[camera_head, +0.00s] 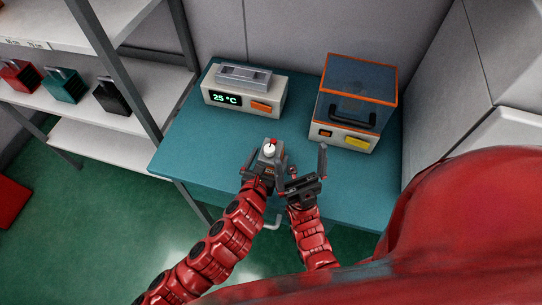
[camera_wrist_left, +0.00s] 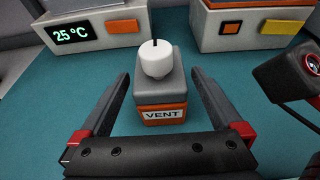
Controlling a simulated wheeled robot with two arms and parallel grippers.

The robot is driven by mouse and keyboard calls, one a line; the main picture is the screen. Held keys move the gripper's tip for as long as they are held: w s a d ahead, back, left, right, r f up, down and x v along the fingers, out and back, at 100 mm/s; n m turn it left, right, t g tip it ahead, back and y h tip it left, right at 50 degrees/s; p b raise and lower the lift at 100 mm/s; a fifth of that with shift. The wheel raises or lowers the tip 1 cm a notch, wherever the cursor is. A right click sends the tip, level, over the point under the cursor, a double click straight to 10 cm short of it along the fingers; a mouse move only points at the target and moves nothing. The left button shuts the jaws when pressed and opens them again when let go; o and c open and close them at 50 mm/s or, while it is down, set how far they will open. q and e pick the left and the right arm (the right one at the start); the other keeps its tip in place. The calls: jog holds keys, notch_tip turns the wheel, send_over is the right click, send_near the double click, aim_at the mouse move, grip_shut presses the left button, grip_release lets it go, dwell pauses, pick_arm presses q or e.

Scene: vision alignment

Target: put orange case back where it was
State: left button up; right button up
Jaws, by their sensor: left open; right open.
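No orange case with a handle shows clearly in either view. A small grey device with a white knob, an orange base band and a VENT label (camera_wrist_left: 163,92) stands upright on the teal table; in the head view it is the grey block (camera_head: 269,151). My left gripper (camera_wrist_left: 160,75) is open, with one finger on each side of the device and gaps visible between. In the head view my left gripper (camera_head: 262,163) is at the table's front part. My right gripper (camera_head: 302,168) is open and empty, just right of it.
A white unit showing 25 °C (camera_head: 243,92) stands at the back left of the table (camera_head: 190,140). An orange-trimmed clear-lidded box (camera_head: 355,95) stands at the back right. Shelves at left hold red (camera_head: 20,76), teal (camera_head: 64,86) and black (camera_head: 112,97) cases.

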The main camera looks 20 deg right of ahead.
pick_arm(q)
jog(key=shift+w+d+f, duration=0.1)
jog(key=shift+w, duration=0.1)
jog(key=shift+w+d+p, duration=0.3)
jog(key=shift+w+p, duration=0.2)
jog(key=p+x, duration=0.1)
jog(key=x, duration=0.2)
jog(key=shift+w+d+f+p, duration=0.3)
jog(key=shift+w+p, duration=0.1)
jog(key=shift+w, duration=0.05)
jog(key=c, duration=1.4)
